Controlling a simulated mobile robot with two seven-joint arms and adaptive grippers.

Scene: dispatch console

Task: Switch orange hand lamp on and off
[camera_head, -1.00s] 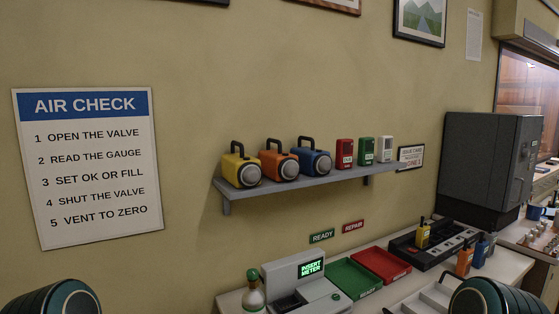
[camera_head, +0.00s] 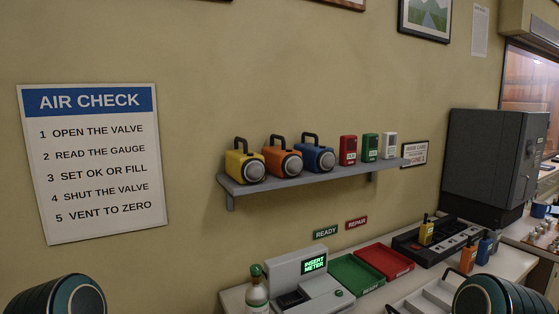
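The orange hand lamp (camera_head: 282,158) stands upright on the grey wall shelf (camera_head: 290,186), with a black handle on top and a round silver lens at its front. It sits between a yellow lamp (camera_head: 245,163) on its left and a blue lamp (camera_head: 314,155) on its right. I cannot tell whether it is lit. Neither gripper is in view; only rounded dark parts of my own arms show at the bottom left and bottom right.
Red, green and white boxes (camera_head: 348,150) share the shelf's right part. Below are a console reading INSERT METER (camera_head: 312,266), a small bottle (camera_head: 257,293), a green tray (camera_head: 353,274), a red tray (camera_head: 385,262) and a charger rack with radios (camera_head: 427,231). A grey cabinet (camera_head: 486,158) stands right.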

